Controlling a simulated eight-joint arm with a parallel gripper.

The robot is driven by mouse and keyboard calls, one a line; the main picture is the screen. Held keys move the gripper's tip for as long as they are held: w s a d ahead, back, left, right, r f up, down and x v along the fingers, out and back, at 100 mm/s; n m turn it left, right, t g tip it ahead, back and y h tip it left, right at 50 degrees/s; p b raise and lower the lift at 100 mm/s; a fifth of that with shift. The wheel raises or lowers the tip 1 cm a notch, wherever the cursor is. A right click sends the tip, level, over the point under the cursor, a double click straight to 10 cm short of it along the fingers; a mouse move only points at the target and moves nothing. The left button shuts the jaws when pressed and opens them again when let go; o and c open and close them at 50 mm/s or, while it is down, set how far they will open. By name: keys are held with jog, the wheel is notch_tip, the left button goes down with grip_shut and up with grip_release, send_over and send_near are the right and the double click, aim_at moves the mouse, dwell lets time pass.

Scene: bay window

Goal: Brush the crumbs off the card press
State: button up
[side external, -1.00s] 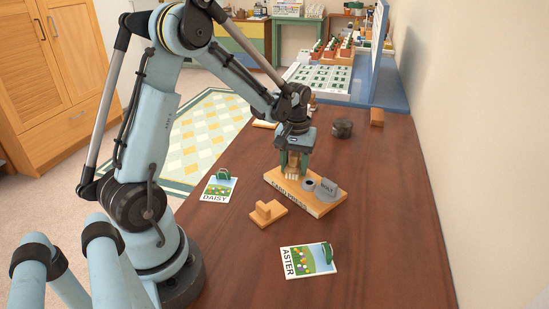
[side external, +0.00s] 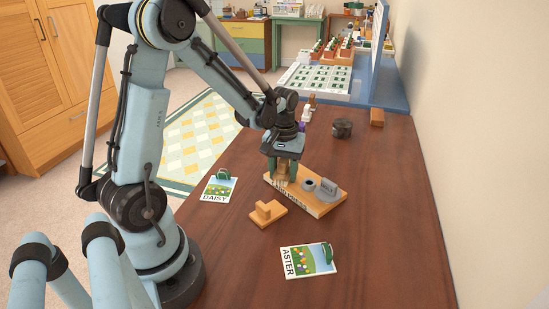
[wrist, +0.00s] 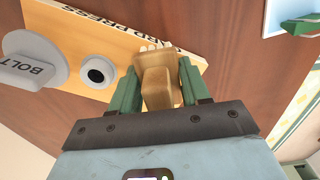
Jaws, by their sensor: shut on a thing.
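The card press (side external: 322,208) is a flat orange-wood board with its name along one edge, lying on the brown table. On its right part stand a grey piece marked BOLT (side external: 328,188) and a grey ring-like part (side external: 308,184). My gripper (side external: 283,174) is over the board's left end, shut on a small wooden brush (wrist: 160,85). In the wrist view the brush's pale bristles (wrist: 155,47) point at the lettered edge of the card press (wrist: 75,38). Bristle contact is unclear. I cannot make out any crumbs.
A stepped wooden block (side external: 267,212) lies in front of the press. The DAISY card (side external: 218,190) lies left and the ASTER card (side external: 305,260) in front, each with a green clip. A dark round object (side external: 342,128) stands behind.

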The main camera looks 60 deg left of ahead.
aim_at(282, 159)
jog(key=shift+s+r, duration=0.35)
jog(key=shift+d+r, duration=0.1)
jog(key=shift+r, duration=3.7)
